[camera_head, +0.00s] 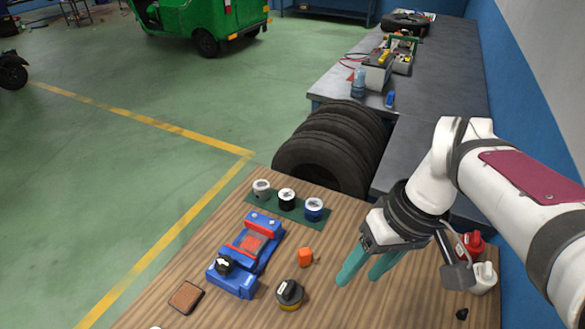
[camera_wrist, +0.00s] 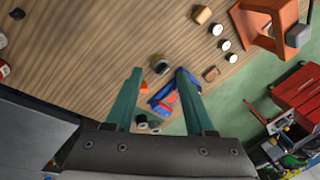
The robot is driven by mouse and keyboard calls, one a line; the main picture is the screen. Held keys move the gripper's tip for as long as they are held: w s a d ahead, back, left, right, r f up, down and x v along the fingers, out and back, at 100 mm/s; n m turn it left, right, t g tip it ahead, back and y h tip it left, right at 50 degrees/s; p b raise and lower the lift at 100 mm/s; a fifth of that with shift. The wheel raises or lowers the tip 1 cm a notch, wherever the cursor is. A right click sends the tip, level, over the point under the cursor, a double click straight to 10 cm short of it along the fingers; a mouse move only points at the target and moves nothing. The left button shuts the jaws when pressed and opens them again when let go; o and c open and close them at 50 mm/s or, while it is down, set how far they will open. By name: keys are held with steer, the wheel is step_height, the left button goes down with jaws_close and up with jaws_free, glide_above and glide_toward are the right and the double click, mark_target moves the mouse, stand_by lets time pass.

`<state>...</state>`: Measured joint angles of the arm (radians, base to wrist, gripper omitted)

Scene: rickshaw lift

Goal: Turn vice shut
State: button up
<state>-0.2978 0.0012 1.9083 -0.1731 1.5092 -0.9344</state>
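The blue vice (camera_head: 249,254) with red jaw parts stands on the wooden table, left of centre in the head view. A black knob (camera_head: 225,265) sits at its near left end. The vice also shows in the wrist view (camera_wrist: 163,100), partly hidden behind a fingertip. My gripper (camera_head: 369,267) is above the table to the right of the vice and apart from it. Its two teal fingers are spread open with nothing between them, as the wrist view (camera_wrist: 158,75) also shows.
A round dark knob with a yellow base (camera_head: 289,294) and an orange block (camera_head: 305,257) lie between vice and gripper. Several cans stand on a green mat (camera_head: 262,205) behind the vice. A brown square (camera_head: 186,297) lies front left. Red and white bottles (camera_head: 483,277) stand right.

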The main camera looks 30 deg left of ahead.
steer(key=shift+o, duration=1.2)
steer(key=w+a+n, duration=0.4)
steer(key=a+n, duration=0.2)
steer(key=a, duration=0.3)
steer(key=shift+w+f+n+g, duration=0.3)
steer(key=shift+f+n, duration=0.1)
steer(key=shift+o, duration=1)
steer(key=w+a+f+n, duration=0.1)
steer(key=a+n, duration=0.4)
steer(key=a, duration=0.1)
steer(key=shift+w+a+f+g, duration=0.2)
steer(key=shift+a+f+g, duration=0.1)
steer(key=shift+a+g, duration=0.1)
steer(key=n, duration=0.7)
glide_toward(224, 262)
steer(key=shift+g, duration=0.3)
steer(key=x, duration=0.8)
steer(key=shift+w+a+f, duration=0.1)
steer(key=shift+w+f, duration=0.05)
steer(key=shift+f, duration=0.3)
jaws_close()
